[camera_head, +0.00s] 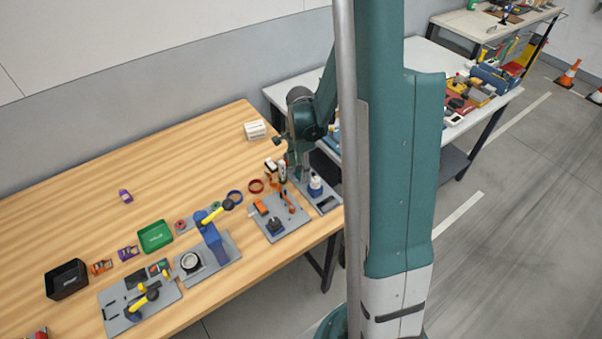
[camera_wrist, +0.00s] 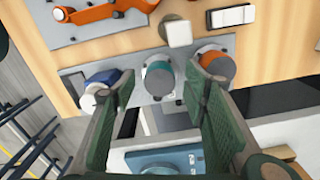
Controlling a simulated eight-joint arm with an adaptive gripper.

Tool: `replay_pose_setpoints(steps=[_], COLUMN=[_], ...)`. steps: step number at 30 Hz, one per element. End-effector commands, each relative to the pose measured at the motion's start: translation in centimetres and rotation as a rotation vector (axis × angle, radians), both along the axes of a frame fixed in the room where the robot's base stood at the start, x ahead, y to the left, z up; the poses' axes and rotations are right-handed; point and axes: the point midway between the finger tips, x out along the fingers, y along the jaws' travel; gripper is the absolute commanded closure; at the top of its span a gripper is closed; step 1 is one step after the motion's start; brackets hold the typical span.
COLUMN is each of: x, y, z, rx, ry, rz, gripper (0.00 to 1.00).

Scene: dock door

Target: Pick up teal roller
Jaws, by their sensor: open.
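The teal roller (camera_wrist: 158,79), a short round piece with a teal side and a pale end, is on a grey plate (camera_wrist: 190,50) in the wrist view. It sits between a blue roller (camera_wrist: 101,82) on the left and an orange-topped roller (camera_wrist: 217,64) on the right. My gripper (camera_wrist: 160,76) is open, its dark green fingers spread to either side of the teal roller with gaps; I see no contact. In the head view my gripper (camera_head: 291,166) is low over the table's right end, and I cannot make out the teal roller there.
A white block (camera_wrist: 179,32) lies close beyond the teal roller. An orange tool (camera_wrist: 105,12) lies on another plate. In the head view, the wooden table (camera_head: 90,190) holds a green tray (camera_head: 155,236), a black bin (camera_head: 66,279) and a white box (camera_head: 255,130).

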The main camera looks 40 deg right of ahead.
Motion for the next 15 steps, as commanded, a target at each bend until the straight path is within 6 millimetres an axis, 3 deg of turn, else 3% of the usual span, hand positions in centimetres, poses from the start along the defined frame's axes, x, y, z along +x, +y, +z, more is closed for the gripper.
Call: replay_pose_setpoints(steps=[15], x=[-0.04], y=[0.02], z=[-0.59], rx=[0.0], ry=[0.0], rz=[0.0], gripper=[0.56])
